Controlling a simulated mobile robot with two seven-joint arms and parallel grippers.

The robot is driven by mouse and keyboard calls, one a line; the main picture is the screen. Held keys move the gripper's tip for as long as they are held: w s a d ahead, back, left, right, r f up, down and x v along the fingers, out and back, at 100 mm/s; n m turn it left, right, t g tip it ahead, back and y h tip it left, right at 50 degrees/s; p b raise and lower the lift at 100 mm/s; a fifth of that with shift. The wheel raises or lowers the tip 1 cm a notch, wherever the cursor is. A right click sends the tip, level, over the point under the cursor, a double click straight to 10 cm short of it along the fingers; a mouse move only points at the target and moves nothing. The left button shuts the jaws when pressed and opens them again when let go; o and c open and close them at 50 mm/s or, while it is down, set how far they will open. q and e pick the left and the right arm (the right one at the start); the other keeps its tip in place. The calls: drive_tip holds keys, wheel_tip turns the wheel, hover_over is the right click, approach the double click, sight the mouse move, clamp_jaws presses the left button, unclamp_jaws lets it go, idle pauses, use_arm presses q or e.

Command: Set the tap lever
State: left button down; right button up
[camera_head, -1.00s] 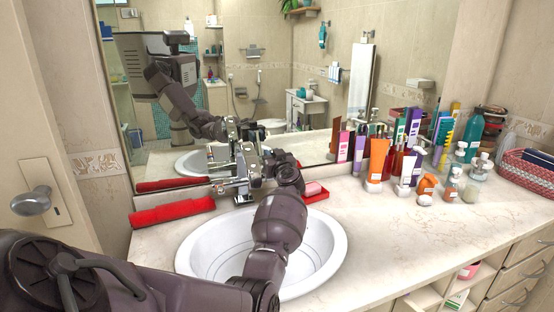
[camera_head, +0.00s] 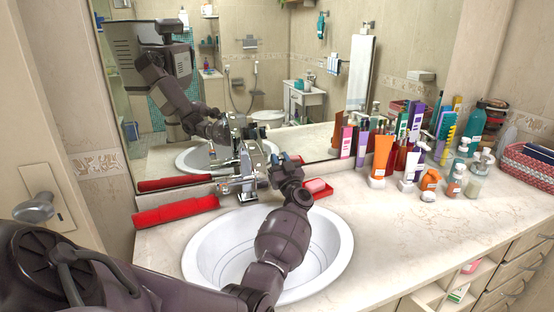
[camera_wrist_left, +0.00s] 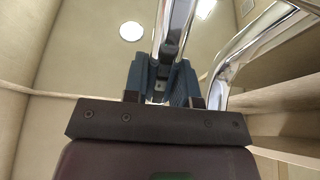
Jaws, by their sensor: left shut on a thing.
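The chrome tap (camera_head: 238,183) stands at the back rim of the white basin (camera_head: 345,245), partly hidden by my left gripper (camera_head: 266,171). In the left wrist view, my left gripper (camera_wrist_left: 162,78) has its two blue-grey fingers closed on the shiny chrome lever (camera_wrist_left: 174,25), which runs up between them. A curved chrome pipe of the tap (camera_wrist_left: 250,48) passes just to the right of the fingers. My left arm reaches over the basin from the front. My right gripper is not in view.
A red rolled towel (camera_head: 176,210) lies left of the tap. A red soap dish (camera_head: 318,194) with pink soap sits right of it. Tubes and bottles (camera_head: 384,155) crowd the counter's right side, near a woven basket (camera_head: 530,165). The mirror (camera_head: 300,60) stands behind. The front-right counter is clear.

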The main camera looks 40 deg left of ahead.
use_arm(q)
drive_tip(key=shift+f, duration=0.15)
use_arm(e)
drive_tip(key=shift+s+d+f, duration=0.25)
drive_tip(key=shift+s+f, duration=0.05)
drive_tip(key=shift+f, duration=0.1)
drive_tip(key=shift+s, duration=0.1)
use_arm(q)
drive_tip(key=c, duration=0.9)
unclamp_jaws()
drive_tip(key=shift+s, duration=0.1)
drive_tip(key=shift+d, duration=0.1)
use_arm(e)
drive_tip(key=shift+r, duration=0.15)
